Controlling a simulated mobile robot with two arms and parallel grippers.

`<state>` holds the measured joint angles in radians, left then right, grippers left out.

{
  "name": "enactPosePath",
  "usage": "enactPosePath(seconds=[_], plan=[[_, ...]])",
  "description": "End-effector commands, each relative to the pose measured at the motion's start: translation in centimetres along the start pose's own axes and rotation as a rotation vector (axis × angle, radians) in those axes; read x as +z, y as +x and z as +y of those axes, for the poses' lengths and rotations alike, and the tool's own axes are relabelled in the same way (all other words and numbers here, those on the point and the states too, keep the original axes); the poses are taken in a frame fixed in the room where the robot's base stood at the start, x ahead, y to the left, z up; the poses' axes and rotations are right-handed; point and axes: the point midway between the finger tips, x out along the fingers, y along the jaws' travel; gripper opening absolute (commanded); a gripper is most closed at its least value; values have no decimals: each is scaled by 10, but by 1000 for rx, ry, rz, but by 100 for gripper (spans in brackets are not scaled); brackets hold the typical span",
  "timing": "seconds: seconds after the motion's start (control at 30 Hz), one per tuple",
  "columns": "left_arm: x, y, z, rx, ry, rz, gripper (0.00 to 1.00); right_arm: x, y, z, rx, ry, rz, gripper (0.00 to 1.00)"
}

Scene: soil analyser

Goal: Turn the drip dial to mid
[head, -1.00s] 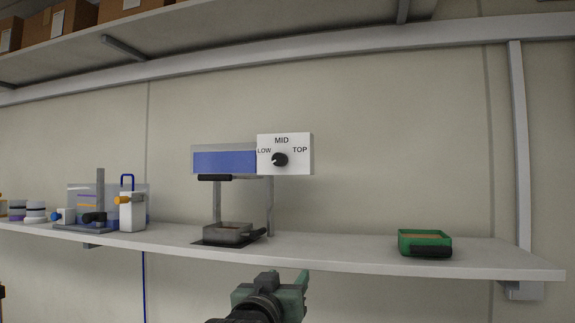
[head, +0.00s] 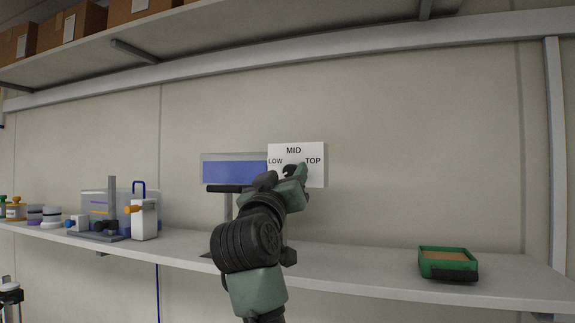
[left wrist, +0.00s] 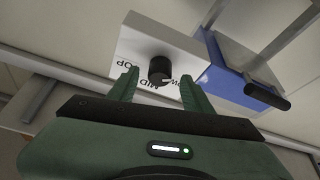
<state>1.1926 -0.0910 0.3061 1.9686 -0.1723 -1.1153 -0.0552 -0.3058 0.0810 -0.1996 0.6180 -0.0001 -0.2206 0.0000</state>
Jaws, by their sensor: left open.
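The drip dial (head: 290,170) is a black round knob on a white panel (head: 318,150) marked LOW, MID and TOP. In the head view my left gripper partly hides it. In the left wrist view the knob (left wrist: 160,70) shows between the fingers, and its pale mark points toward the LOW side. My left gripper (head: 286,178) is open in front of the panel, with a green finger on each side of the knob in the left wrist view (left wrist: 159,72). I see gaps between fingers and knob; how deep the fingers reach is unclear. My right gripper is not in view.
The panel joins a blue-fronted unit (head: 232,172) with a black handle (head: 225,189) on its left. A green tray (head: 447,262) stands on the shelf (head: 360,265) at right. Bottles and lab devices stand at left. The wall right of the panel is clear.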

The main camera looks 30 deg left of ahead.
Motion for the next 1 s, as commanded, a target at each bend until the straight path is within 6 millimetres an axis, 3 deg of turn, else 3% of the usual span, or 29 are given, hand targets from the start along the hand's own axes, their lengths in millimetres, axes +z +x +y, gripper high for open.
enactPosePath(seconds=[0.37, 0.53, 1.0], plan=[[1, 7, 0, 0, 0, 0, 47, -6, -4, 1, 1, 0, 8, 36], [1, 7, 0, 0, 0, -1, 0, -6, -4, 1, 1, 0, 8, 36], [2, 6, -3, 32, 87, 1, 0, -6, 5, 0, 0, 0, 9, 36]])
